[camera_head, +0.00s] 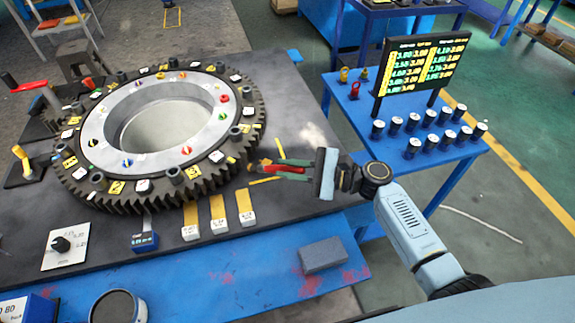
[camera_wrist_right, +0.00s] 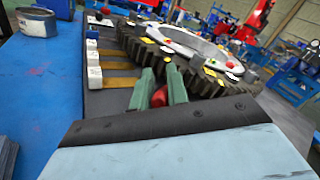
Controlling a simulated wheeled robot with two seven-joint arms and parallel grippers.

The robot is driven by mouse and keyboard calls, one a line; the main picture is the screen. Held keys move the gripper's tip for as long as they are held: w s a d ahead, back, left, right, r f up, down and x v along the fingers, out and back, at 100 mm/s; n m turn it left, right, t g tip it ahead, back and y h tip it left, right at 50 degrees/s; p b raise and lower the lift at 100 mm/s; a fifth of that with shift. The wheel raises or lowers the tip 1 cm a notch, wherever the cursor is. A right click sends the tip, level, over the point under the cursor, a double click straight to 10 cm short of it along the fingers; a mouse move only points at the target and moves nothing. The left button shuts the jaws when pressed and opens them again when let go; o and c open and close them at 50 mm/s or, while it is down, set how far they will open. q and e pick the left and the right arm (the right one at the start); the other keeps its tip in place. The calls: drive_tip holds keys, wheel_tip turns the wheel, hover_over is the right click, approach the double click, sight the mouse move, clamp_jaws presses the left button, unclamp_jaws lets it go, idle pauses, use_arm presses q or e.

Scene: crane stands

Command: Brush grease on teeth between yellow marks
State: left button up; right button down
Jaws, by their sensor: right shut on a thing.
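A large dark toothed gear ring (camera_head: 110,204) lies on the black table plate, and its teeth also show in the wrist view (camera_wrist_right: 205,82). Two yellow marks, one upper (camera_head: 279,148) and one lower (camera_head: 265,181), lie on the plate by the ring's right side. My right gripper (camera_head: 268,170) is just right of the teeth between these marks. Its green fingers are shut on a red thing (camera_wrist_right: 160,97), mostly hidden between them. I cannot tell whether it touches the teeth. My left gripper is not in view.
White blocks with tan strips (camera_head: 190,232) lie in front of the ring. An open tin (camera_head: 118,306) and a grey block (camera_head: 323,255) are at the front edge. A blue side table (camera_head: 445,155) holds several dark cans and a display board (camera_head: 425,65).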

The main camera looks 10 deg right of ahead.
drive_tip(key=shift+s+a+p+v, duration=0.1)
drive_tip(key=shift+s+p+v, duration=0.1)
drive_tip(key=shift+v, duration=0.7)
drive_tip(key=shift+s+a+p+v, duration=0.1)
drive_tip(key=shift+s+p+v, duration=0.1)
drive_tip(key=shift+v, duration=0.65)
drive_tip(key=shift+s+a+p+v, duration=0.1)
drive_tip(key=shift+s+v, duration=0.05)
drive_tip(key=shift+v, duration=0.75)
drive_tip(key=shift+d, duration=0.1)
drive_tip(key=shift+s+d, duration=0.95)
drive_tip(key=shift+d, duration=0.2)
drive_tip(key=shift+w+r, duration=0.1)
